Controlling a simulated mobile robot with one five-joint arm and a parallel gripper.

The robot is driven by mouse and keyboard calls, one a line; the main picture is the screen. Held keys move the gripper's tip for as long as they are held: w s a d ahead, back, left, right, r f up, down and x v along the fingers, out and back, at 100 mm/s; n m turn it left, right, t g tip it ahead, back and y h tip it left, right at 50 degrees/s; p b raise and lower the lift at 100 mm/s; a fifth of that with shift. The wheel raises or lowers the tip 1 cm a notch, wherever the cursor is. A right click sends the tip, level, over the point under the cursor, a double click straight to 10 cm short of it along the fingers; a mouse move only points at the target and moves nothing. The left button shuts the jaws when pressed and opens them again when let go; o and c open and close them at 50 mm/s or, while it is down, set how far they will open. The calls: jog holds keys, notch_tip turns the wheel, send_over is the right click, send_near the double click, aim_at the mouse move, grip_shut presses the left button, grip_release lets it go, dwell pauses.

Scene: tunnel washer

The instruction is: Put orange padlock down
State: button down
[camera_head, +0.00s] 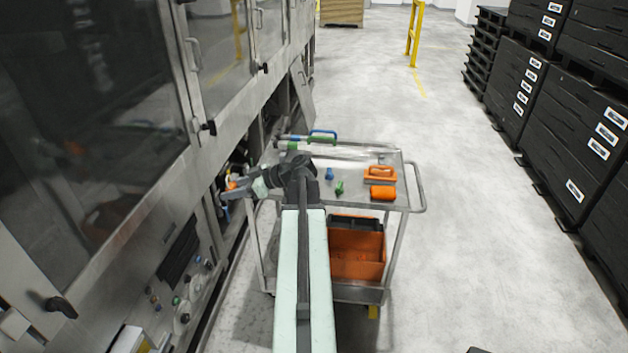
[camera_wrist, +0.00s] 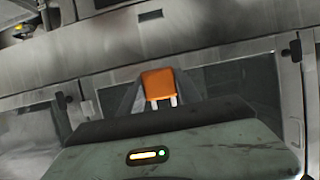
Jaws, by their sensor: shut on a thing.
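The orange padlock (camera_wrist: 158,83) sits between the two fingers of my gripper in the wrist view, its pale shackle legs pointing toward the wrist. My gripper (camera_head: 226,203) is shut on it. In the head view my gripper points left, past the left edge of the metal cart (camera_head: 404,196), close to the front of the washer (camera_head: 197,262). A small patch of orange (camera_head: 232,185) shows at the gripper there. The rest of the padlock is hard to make out in that view.
The cart top holds a small blue item (camera_head: 328,174), a green item (camera_head: 339,187), an orange handled item (camera_head: 380,174) and an orange block (camera_head: 383,194). An orange bin (camera_head: 357,265) stands below. Black crates (camera_head: 570,130) line the right; the floor between is clear.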

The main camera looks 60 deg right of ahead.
jog(key=shift+w, duration=0.15)
jog(key=shift+r, duration=0.1)
jog(key=shift+d+f, duration=0.15)
jog(key=shift+f, duration=0.05)
jog(key=s+d+f+m+h+b, duration=0.2)
jog(key=d+f+m+h+b, duration=0.35)
jog(key=d+b, duration=0.3)
jog(key=s+d+f+m+h+b, duration=0.2)
jog(key=d+f+m+h+b, duration=0.2)
jog(key=d+f+h+b, duration=0.35)
jog(key=shift+t+y, duration=0.4)
jog(key=shift+y, duration=0.5)
jog(key=w+d, duration=0.2)
jog(key=d, duration=0.3)
jog(key=w+d+f+b, duration=0.1)
jog(key=w+d, duration=0.2)
jog(key=d, duration=0.2)
jog(key=w+d, duration=0.2)
jog(key=d, duration=0.3)
jog(key=shift+w+d+f+b, duration=0.15)
jog(key=shift+d+f+b, duration=0.05)
jog(key=shift+b, duration=0.1)
notch_tip(320, 180, down, 4)
jog(key=b, duration=0.4)
jog(key=shift+a, duration=0.1)
jog(key=shift+r, duration=0.25)
jog(key=shift+f, duration=0.1)
